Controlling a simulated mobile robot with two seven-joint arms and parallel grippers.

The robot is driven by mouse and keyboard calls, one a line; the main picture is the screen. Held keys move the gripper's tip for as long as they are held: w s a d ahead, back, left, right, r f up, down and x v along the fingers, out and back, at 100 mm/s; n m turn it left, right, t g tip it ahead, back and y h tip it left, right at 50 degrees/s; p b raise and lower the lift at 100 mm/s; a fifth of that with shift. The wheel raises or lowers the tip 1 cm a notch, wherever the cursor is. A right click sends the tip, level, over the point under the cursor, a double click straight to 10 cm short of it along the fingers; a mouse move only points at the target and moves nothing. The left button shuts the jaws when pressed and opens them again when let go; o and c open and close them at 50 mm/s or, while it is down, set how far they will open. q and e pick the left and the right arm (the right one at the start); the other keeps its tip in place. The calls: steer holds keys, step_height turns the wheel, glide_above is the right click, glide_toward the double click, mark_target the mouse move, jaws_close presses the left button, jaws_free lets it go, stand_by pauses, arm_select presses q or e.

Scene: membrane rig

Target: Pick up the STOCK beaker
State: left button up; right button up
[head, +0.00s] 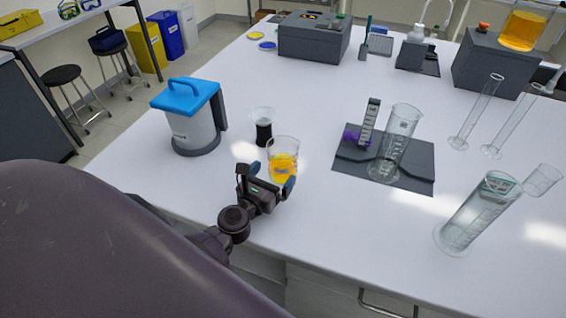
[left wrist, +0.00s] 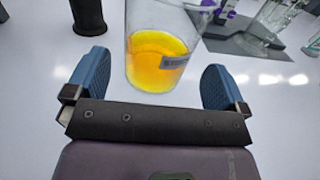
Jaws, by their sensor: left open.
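A clear glass beaker with orange-yellow liquid (head: 284,157) stands upright on the white bench near its front edge. In the left wrist view the beaker (left wrist: 158,62) carries a small label, too blurred to read fully. My left gripper (head: 266,182) is open, with its blue fingers on either side of the beaker's near face. In the left wrist view the gripper (left wrist: 158,90) is empty, and the beaker sits between and just beyond its fingertips. My right gripper is not in view.
A dark-filled small vessel (head: 264,132) stands just behind left of the beaker. A blue-lidded container (head: 192,125) is further left. A grey mat (head: 410,184) with a tall cylinder (head: 398,140) lies to the right. A large glass cylinder (head: 470,220) stands front right.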

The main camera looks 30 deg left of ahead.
mark_target(290, 152)
arm_select(q)
steer(key=shift+w+r, duration=0.1)
steer(key=shift+w, duration=0.5)
steer(key=shift+w+a+p, duration=0.2)
steer(key=shift+w+p, duration=0.1)
steer(key=shift+w, duration=1.6)
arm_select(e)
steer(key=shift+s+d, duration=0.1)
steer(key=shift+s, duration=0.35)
arm_select(q)
steer(key=c, duration=1)
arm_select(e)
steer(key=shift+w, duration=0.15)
arm_select(q)
steer(key=shift+o, duration=0.2)
steer(key=shift+r, duration=0.15)
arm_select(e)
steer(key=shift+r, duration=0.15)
